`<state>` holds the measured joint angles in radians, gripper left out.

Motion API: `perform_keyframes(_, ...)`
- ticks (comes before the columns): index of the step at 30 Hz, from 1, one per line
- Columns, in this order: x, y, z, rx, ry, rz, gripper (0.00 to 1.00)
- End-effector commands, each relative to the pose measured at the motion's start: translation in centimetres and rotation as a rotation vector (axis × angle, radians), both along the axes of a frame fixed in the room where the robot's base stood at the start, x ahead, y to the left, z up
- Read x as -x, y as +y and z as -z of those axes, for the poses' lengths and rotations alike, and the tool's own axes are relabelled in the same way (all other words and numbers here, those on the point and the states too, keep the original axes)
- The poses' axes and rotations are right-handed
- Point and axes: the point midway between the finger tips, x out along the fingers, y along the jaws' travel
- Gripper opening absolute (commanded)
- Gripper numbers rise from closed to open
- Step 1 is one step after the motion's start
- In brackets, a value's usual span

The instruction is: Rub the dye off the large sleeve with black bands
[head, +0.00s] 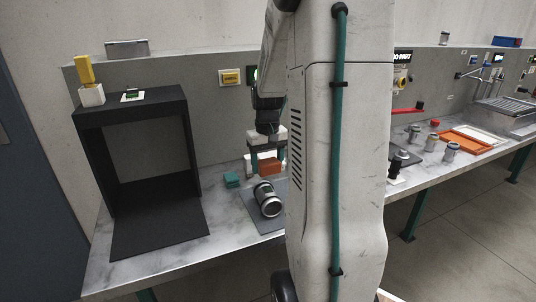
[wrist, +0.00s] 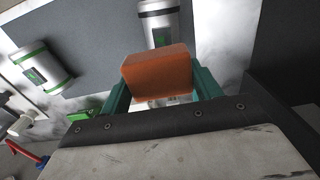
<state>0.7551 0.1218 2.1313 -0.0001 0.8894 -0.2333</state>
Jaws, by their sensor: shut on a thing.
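My gripper (head: 266,160) is shut on an orange block (head: 270,167), which also shows between its teal fingers in the wrist view (wrist: 158,75). A large grey sleeve with black bands (head: 268,199) lies on its side on a grey mat (head: 251,195), below the block and nearer the front. The block appears apart from it. In the wrist view a banded sleeve (wrist: 160,22), seemingly the same one, is cut off at the top edge, just beyond the block. A dye mark on it is not clear.
Another sleeve with green bands (wrist: 40,66) lies at left in the wrist view. A black open booth (head: 187,150) stands left of the mat, with a teal block (head: 232,180) between. My arm hides the middle bench. Several small parts and an orange tray (head: 466,142) are at right.

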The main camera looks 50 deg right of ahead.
Motion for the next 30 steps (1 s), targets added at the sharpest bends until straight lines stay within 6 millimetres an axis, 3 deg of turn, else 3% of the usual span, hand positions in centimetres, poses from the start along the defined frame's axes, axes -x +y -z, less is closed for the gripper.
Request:
perform_keyframes(10, -0.3, 0.5, -2.8, 0.001, -0.002, -0.009, 0.42)
perform_keyframes(30, -0.3, 0.5, -2.8, 0.000, -0.001, -0.008, 0.42)
